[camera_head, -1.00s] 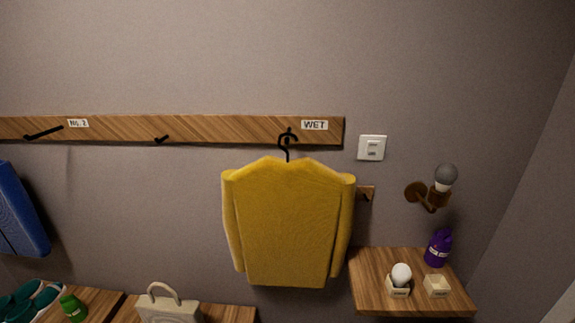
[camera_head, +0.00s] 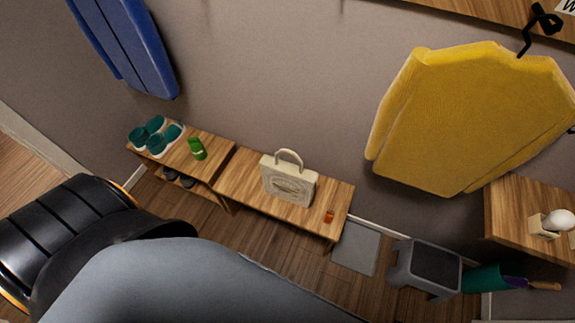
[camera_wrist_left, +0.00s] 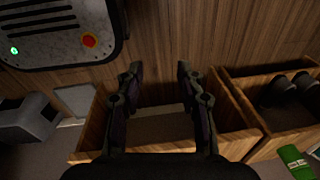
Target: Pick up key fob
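I cannot make out a key fob for certain. A small orange-red object (camera_head: 329,216) lies near the right end of the wooden bench (camera_head: 335,195) in the head view, too small to identify. My left gripper (camera_wrist_left: 160,70) shows in the left wrist view with its two fingers apart and nothing between them. It is over or in front of the bench; the exact height is unclear. In the head view my left arm fills the lower left and its gripper is out of frame. My right gripper is in neither view.
A cream bag (camera_head: 289,184) stands on the bench. Left of it are a green can-like item (camera_head: 197,149) and teal shoes (camera_head: 157,138). A yellow garment (camera_head: 465,120) hangs above right. A grey stool (camera_head: 425,267) and grey mat (camera_head: 356,248) are on the floor.

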